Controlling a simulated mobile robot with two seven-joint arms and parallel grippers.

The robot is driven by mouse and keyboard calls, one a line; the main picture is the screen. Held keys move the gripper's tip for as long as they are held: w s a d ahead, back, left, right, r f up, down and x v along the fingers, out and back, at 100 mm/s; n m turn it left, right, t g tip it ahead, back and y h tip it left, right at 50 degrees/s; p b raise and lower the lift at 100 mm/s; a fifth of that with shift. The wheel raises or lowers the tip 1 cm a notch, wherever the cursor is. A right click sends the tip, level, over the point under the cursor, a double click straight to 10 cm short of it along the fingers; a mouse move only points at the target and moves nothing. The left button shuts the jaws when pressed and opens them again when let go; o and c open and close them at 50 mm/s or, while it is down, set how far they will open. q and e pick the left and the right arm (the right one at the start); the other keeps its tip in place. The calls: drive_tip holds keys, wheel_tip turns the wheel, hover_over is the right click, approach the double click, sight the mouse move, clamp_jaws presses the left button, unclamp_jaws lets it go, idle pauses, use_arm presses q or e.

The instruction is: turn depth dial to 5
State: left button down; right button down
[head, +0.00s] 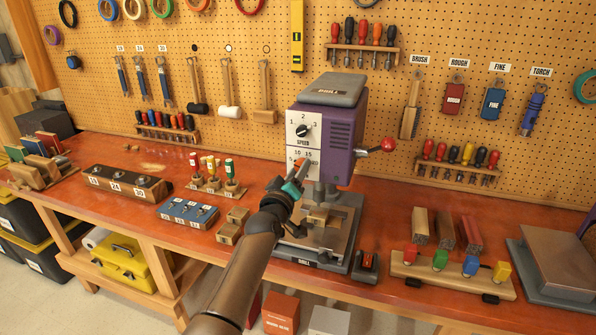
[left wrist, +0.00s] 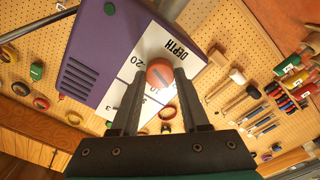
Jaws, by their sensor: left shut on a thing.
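The purple drill press (head: 341,140) stands on the workbench, with a white front plate. The depth dial shows in the left wrist view as a round orange-red knob (left wrist: 160,72) with a groove across its face. It sits on the white plate (left wrist: 150,50), near the word DEPTH and some printed numbers. My left gripper (left wrist: 157,80) is shut on the depth dial, one dark finger on each side. In the head view the left gripper (head: 300,172) reaches up to the lower plate and mostly hides the dial. I cannot tell which number the dial points to. My right gripper is not in view.
A black speed dial (head: 302,131) sits just above the depth scale. A red-knobbed lever (head: 388,145) sticks out on the right of the drill press. A small vise (head: 322,216) is below the head. A blue block (head: 187,214) and wooden blocks (head: 229,233) lie left of my arm.

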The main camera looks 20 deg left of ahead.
use_arm(q)
drive_tip(key=shift+f+n, duration=0.1)
drive_tip(key=shift+n, duration=0.2)
drive_tip(key=shift+c, duration=2)
unclamp_jaws()
drive_tip(key=shift+s, duration=0.15)
drive_tip(key=s+p, duration=0.1)
drive_tip(key=s, duration=1.4)
drive_tip(key=shift+a+f, duration=0.2)
